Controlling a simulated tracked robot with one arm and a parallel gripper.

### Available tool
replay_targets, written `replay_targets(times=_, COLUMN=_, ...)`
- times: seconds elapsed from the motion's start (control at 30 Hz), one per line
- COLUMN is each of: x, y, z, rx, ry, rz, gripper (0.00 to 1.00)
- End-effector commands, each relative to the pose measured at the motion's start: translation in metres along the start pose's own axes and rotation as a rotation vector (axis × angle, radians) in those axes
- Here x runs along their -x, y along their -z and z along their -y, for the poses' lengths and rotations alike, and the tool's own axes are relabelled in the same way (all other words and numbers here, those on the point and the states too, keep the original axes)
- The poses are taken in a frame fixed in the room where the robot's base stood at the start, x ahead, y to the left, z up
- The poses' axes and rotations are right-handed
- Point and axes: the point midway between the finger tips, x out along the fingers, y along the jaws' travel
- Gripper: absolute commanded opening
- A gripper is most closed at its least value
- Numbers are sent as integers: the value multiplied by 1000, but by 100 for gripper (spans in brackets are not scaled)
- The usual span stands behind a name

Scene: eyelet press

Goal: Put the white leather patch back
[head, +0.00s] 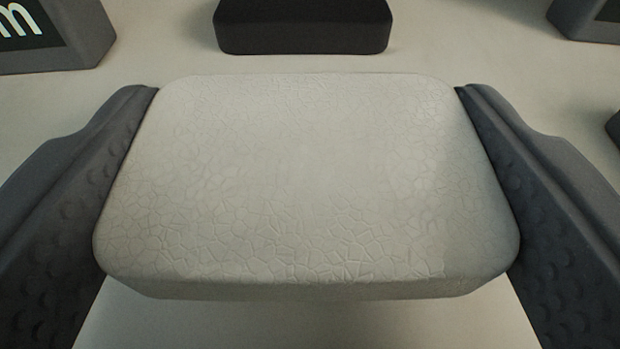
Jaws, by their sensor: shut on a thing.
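The white leather patch (310,180) fills the middle of the head view. It is a thick, pale block with rounded corners and a cracked leather grain on top. My gripper (308,190) is shut on it, with one dark grey dimpled finger against its left side and the other against its right side. The patch lies level between the fingers. I cannot tell whether its underside touches the pale surface below.
A black block (303,27) lies just beyond the patch. A dark grey block (50,36) with light lettering stands at the far left. Another dark block (590,18) is at the far right, and a dark edge (615,130) shows at the right. Pale surface (450,40) lies between them.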

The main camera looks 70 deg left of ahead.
Motion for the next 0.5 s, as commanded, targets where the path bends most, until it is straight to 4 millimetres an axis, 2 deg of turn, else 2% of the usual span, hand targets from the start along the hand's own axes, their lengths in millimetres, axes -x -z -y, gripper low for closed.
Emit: replay_targets(times=0.5, x=-1, y=-8, z=0, rx=0, ry=0, rz=1, gripper=47)
